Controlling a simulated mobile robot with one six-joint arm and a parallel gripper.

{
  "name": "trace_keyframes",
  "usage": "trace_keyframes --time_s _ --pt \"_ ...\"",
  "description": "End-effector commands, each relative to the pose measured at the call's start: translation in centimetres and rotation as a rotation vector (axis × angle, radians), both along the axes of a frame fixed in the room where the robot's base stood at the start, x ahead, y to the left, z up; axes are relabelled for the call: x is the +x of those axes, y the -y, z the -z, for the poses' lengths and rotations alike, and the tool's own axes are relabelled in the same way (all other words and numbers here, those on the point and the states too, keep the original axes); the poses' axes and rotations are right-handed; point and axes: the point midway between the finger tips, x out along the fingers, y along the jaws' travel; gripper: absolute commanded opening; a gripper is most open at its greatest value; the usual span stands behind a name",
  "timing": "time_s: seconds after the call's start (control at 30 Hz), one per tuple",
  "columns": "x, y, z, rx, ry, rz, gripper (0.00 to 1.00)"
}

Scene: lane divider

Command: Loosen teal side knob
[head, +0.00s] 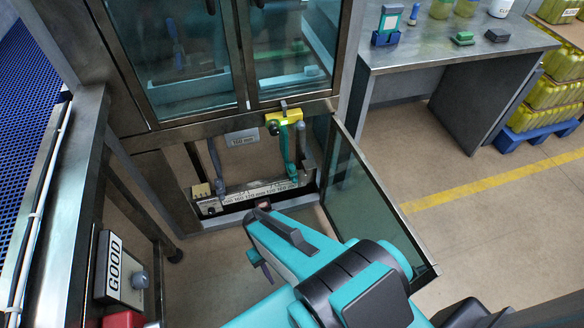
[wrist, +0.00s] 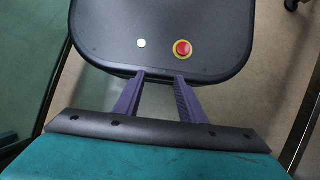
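In the head view, a teal upright part (head: 286,150) hangs below a yellow block (head: 284,118) in the low opening of the glass-doored machine. It is small, and I cannot tell a separate side knob on it. A grey upright part (head: 302,142) stands just right of it. My teal arm reaches up from the bottom of the head view, in front of the opening. In the wrist view, my gripper (wrist: 160,78) has its two purple fingers apart with nothing between them. The teal part does not show in the wrist view.
An open glass door (head: 362,195) stands right of the opening. A marked scale strip (head: 262,190) runs along the opening's bottom. A "GOOD" sign (head: 113,267) is at lower left. A metal table (head: 455,52) stands at the back right, with free floor before it.

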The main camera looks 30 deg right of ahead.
Motion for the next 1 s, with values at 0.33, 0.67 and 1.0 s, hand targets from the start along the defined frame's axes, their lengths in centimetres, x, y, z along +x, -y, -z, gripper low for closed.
trace_keyframes --time_s 0.33,0.67,1.0 --pt "0.0 0.0 0.0 -0.015 0.0 0.028 0.48" --pt "0.1 1.4 0.1 -0.192 0.004 0.253 0.48" --pt "2.7 6.2 0.9 -0.52 0.093 0.487 0.48"
